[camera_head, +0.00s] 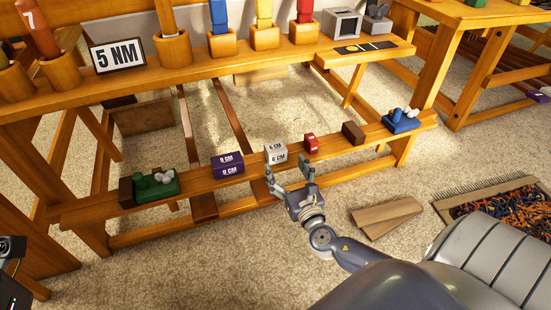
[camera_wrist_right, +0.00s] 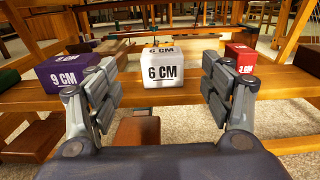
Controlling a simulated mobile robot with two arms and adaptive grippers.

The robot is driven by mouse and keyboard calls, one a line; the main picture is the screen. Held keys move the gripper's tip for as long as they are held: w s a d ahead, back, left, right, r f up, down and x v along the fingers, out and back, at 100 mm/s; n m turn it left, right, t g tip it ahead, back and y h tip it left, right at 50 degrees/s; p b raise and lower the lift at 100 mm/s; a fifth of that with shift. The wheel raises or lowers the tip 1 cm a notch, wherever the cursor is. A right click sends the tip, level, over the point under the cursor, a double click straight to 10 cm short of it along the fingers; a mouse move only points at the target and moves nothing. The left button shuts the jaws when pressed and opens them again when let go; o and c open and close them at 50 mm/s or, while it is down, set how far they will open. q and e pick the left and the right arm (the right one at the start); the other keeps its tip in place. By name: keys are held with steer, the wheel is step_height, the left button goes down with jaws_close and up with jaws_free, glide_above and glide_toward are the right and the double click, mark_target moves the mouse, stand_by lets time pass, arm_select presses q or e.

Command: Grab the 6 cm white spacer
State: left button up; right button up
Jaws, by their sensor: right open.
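The white spacer (camera_head: 275,152), marked 6 CM, stands on the low wooden beam of the loom. In the right wrist view the white spacer (camera_wrist_right: 162,68) is centred ahead, between and beyond the two fingers. My right gripper (camera_head: 288,172) is open and empty, in front of the beam; its fingers also show in the right wrist view (camera_wrist_right: 161,90), one on each side of the spacer's outline. No contact with the spacer shows. My left gripper is not in view; only a dark piece shows at the left edge of the head view.
A purple 9 CM spacer (camera_head: 228,164) stands left of the white one, and a red spacer (camera_head: 311,143) right. Wooden boards (camera_head: 385,216) lie on the carpet.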

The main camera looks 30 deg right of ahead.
mark_target(278, 153)
steer(key=b+x, duration=0.2)
steer(key=x, duration=0.7)
steer(key=shift+w+d+b, duration=0.2)
steer(key=shift+b, duration=0.1)
steer(key=shift+c, duration=0.5)
steer(key=c, duration=1.1)
